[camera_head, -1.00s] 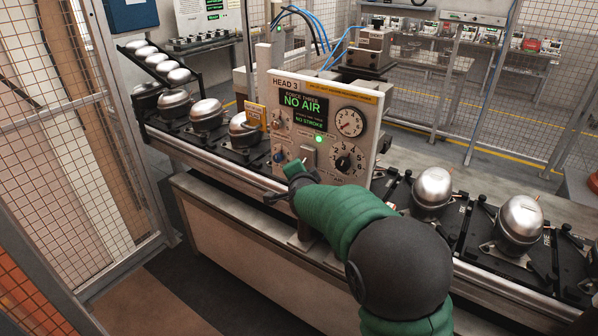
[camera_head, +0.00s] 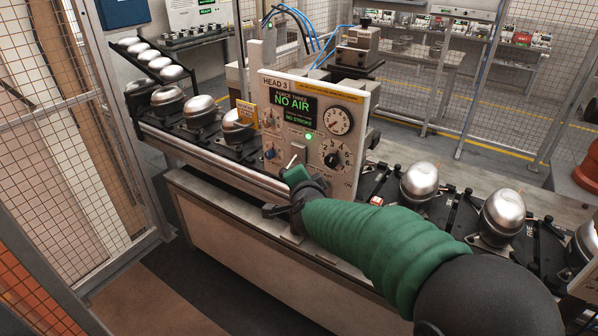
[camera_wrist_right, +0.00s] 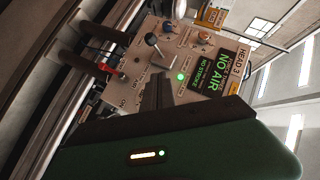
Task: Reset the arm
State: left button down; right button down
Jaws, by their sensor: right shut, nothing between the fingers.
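My right arm, in a green sleeve, comes in from the lower right of the head view. Its gripper (camera_head: 280,210) is shut and empty, beside the lower left of the HEAD 3 control panel (camera_head: 345,185). In the right wrist view the shut fingers (camera_wrist_right: 160,92) stand in front of the panel (camera_wrist_right: 130,62). A lever (camera_wrist_right: 154,42) with a dark knob sticks out of the panel there, apart from the fingers. The panel's display (camera_head: 293,109) reads NO AIR and NO STROKE, and a green lamp (camera_head: 309,136) is lit. My left gripper is not in view.
A conveyor line with silver compressor domes (camera_head: 418,181) runs on both sides of the panel. A yellow tag (camera_head: 246,114) hangs at the panel's left. Mesh fencing (camera_head: 75,150) stands at the left. The floor at the lower left is clear.

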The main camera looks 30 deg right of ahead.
jog(key=s+a+f+n+g+y, duration=0.1)
jog(key=s+a+f+n+y, duration=0.2)
jog(key=a+f+n, duration=0.25)
jog(key=s+a+f+n+g+y, duration=0.2)
jog(key=s+a+f+n+y, duration=0.15)
jog(key=a+f, duration=0.35)
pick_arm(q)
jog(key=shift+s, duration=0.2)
pick_arm(e)
jog(key=s+a+f+n+g, duration=0.2)
jog(key=s+f+n+g, duration=0.1)
jog(key=s, duration=0.5)
jog(key=s+a+f+n+g, duration=0.2)
jog(key=s+f+n+g, duration=0.1)
jog(key=s+f+n, duration=0.3)
jog(key=shift+s+a+f, duration=0.4)
jog(key=shift+s+f, duration=0.4)
jog(key=shift+s, duration=0.3)
